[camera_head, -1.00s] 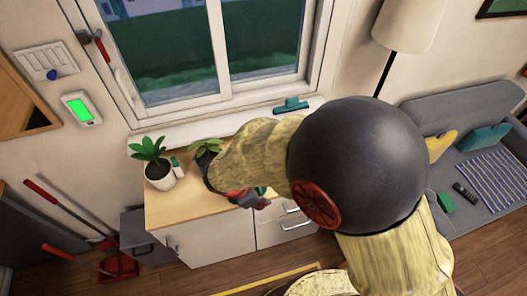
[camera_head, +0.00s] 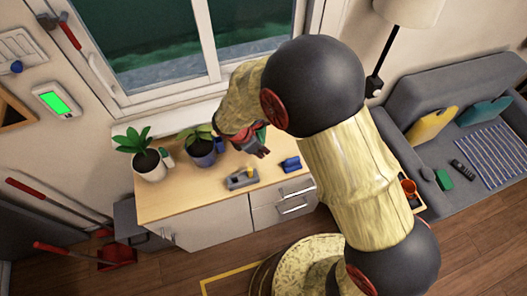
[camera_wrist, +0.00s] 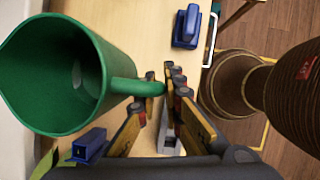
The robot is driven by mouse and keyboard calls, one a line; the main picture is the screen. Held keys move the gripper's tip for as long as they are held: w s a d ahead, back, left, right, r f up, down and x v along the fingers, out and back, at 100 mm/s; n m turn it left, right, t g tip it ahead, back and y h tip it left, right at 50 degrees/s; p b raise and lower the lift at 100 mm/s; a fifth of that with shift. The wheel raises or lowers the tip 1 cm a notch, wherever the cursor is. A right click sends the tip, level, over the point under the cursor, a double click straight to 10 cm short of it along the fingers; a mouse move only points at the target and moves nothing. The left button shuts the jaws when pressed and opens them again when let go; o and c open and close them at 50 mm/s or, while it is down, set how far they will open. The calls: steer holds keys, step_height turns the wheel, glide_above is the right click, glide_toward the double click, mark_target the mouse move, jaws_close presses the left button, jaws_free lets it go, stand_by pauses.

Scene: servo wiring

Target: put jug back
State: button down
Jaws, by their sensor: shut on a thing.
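The green jug (camera_wrist: 75,75) fills the left of the wrist view, its open mouth facing the camera. My gripper (camera_wrist: 158,88) is shut on the jug's handle (camera_wrist: 136,87). The jug appears above the wooden cabinet top (camera_wrist: 145,45). In the head view my gripper (camera_head: 254,147) is over the back right of the cabinet top, near the window. Only a sliver of the green jug (camera_head: 262,133) shows there; my arm hides the rest.
A plant in a white pot (camera_head: 150,167) and one in a blue pot (camera_head: 203,152) stand left of my gripper. A grey tool (camera_head: 242,179) and a blue object (camera_head: 291,164) lie on the cabinet top. The front left of the top is clear.

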steer(key=w+f, duration=0.2)
steer(key=f, duration=0.1)
steer(key=w+d+f, duration=0.1)
steer(key=f, duration=0.1)
steer(key=shift+w+b, duration=0.35)
steer(key=shift+w, duration=0.05)
steer(key=shift+w+f+b, duration=0.15)
steer(key=shift+f+b, duration=0.25)
steer(key=shift+f, duration=1.25)
steer(key=shift+f, duration=0.2)
steer(key=c, duration=2.1)
jaws_free()
steer(key=shift+o, duration=0.9)
steer(key=p+v, duration=0.2)
steer(key=v, duration=1)
steer(key=shift+r, duration=0.25)
